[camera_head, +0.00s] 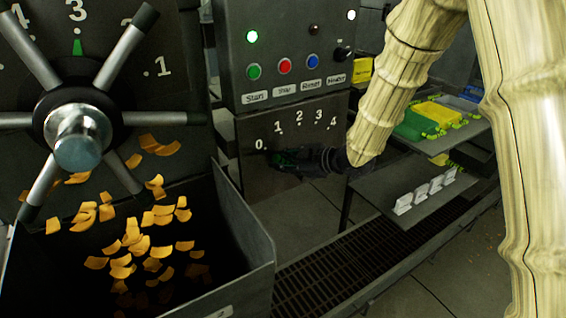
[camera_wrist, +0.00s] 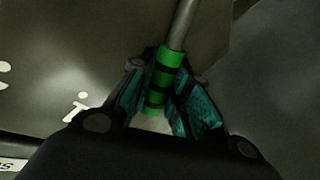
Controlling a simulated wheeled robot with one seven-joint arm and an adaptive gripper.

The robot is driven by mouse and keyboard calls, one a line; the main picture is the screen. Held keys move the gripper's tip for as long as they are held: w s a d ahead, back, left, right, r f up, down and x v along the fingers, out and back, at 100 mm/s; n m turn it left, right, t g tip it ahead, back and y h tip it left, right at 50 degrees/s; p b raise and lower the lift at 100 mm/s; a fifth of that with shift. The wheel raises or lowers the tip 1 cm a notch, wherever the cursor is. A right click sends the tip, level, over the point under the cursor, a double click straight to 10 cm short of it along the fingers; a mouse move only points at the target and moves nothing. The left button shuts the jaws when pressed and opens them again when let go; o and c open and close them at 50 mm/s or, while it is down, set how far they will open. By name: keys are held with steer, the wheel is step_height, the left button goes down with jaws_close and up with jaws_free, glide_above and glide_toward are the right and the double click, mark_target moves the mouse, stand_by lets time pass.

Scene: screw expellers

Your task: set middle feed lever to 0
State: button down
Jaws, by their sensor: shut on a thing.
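The feed lever panel (camera_head: 290,120) shows a dial marked 0 to 4 in the head view. My gripper (camera_head: 286,158) is at the left part of this dial, just below and right of the 0 mark (camera_head: 260,144). In the wrist view my gripper (camera_wrist: 166,84) is shut on the lever's green, black-banded grip (camera_wrist: 160,86), with teal finger pads on both sides. The lever's grey metal rod (camera_wrist: 184,22) runs out past the fingertips. In the head view my gripper and dark wrist mostly hide the lever, so its exact setting cannot be told.
A control box (camera_head: 290,50) with lit lamps and coloured buttons is above the dial. A bin (camera_head: 247,240) with orange flakes and a spoked handwheel (camera_head: 78,135) are at left. A shelf (camera_head: 405,195) with white pieces and a floor grating (camera_head: 330,270) are at right.

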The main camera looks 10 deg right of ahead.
steer(key=c, duration=1.6)
jaws_free()
steer(key=v, duration=1.2)
steer(key=shift+f, duration=0.2)
steer(key=s+d+f+m+g+h, duration=0.1)
steer(key=s+f+m+h, duration=0.3)
steer(key=f, duration=1)
steer(key=s+d+f+m+g+h, duration=0.1)
steer(key=s+f+m, duration=0.6)
steer(key=f, duration=0.8)
steer(key=s+d+f+m+g+h, duration=0.1)
steer(key=s+f+m+g, duration=0.1)
steer(key=s+f, duration=0.3)
steer(key=s+d+f+m+g+h, duration=0.1)
steer(key=s+f, duration=0.5)
steer(key=s, duration=0.8)
steer(key=s+d+f+m+g+h+p, duration=0.1)
steer(key=s+f+m+g+h, duration=0.2)
steer(key=s+f, duration=0.3)
steer(key=shift+s+d+m+g, duration=0.15)
steer(key=shift+s+m, duration=0.15)
steer(key=shift+s, duration=0.6)
steer(key=shift+s+m+g, duration=0.15)
steer(key=shift+s+m, duration=0.15)
steer(key=shift+s, duration=0.6)
